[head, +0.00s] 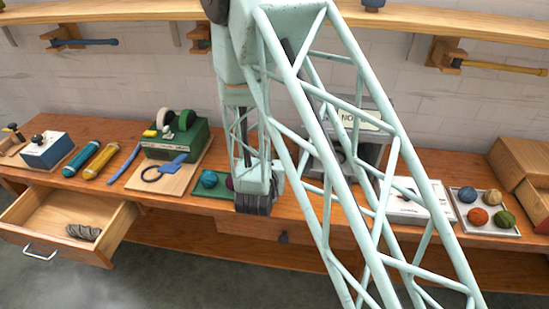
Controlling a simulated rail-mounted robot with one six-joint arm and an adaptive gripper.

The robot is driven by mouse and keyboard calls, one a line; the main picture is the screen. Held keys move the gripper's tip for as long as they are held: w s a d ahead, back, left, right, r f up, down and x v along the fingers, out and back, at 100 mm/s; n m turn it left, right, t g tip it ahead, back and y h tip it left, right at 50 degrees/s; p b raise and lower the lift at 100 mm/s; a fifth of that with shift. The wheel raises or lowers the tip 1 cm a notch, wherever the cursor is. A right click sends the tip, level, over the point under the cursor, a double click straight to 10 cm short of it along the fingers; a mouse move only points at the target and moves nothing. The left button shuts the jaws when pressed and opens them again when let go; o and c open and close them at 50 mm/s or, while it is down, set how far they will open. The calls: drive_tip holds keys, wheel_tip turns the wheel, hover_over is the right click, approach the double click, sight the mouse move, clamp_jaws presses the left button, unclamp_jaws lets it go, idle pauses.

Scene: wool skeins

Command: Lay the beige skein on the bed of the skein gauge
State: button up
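A beige ball-shaped skein (493,198) sits on a white tray (487,231) at the right, among blue, orange and green balls. My gripper (253,208) hangs pointing down at the front edge of the bench, well left of that tray. Its dark fingers look close together, but I cannot tell whether they are open or shut. A grey device (374,153) with a partly readable label stands behind my arm, mostly hidden. I cannot tell whether it is the skein gauge, and no gauge bed shows clearly.
A green mat (207,191) with a teal ball (209,179) and a maroon ball lies beside my gripper. A green machine (185,139) stands left of it. An open drawer (42,208) holding a grey twisted bundle (83,232) juts out at left. Wooden boxes (522,170) stand far right.

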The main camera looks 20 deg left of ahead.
sight(275, 153)
drive_tip(key=shift+c, duration=0.8)
drive_tip(key=c, duration=0.9)
drive_tip(key=shift+o, duration=0.2)
drive_tip(key=shift+r, duration=0.15)
drive_tip(key=shift+r+p, duration=1.2)
drive_tip(key=shift+r, duration=3.65)
